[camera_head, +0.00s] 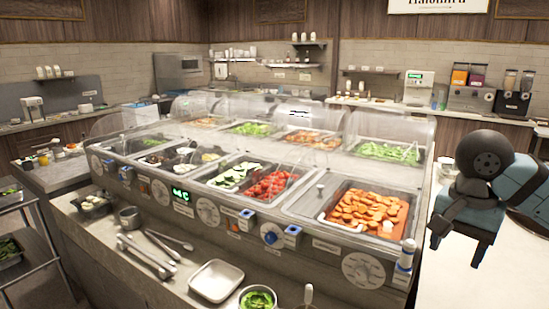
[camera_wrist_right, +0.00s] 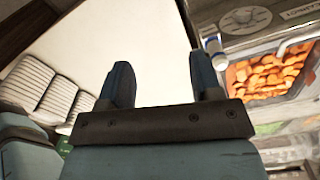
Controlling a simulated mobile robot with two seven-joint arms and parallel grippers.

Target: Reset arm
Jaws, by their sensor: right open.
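My right gripper (camera_head: 459,245) is at the right side of the head view, raised beside the right end of the food counter and clear of it. In the right wrist view the gripper (camera_wrist_right: 165,85) shows two dark fingers spread apart, with nothing between them. Beyond them is a plain pale surface. My left gripper is in neither view.
The food counter (camera_head: 220,217) fills the middle, with clear guards above. Its near right pan holds orange pieces (camera_head: 370,209), also in the wrist view (camera_wrist_right: 265,75). Tongs (camera_head: 145,256), a metal tray (camera_head: 215,281) and a bowl of greens (camera_head: 257,299) sit on the front ledge.

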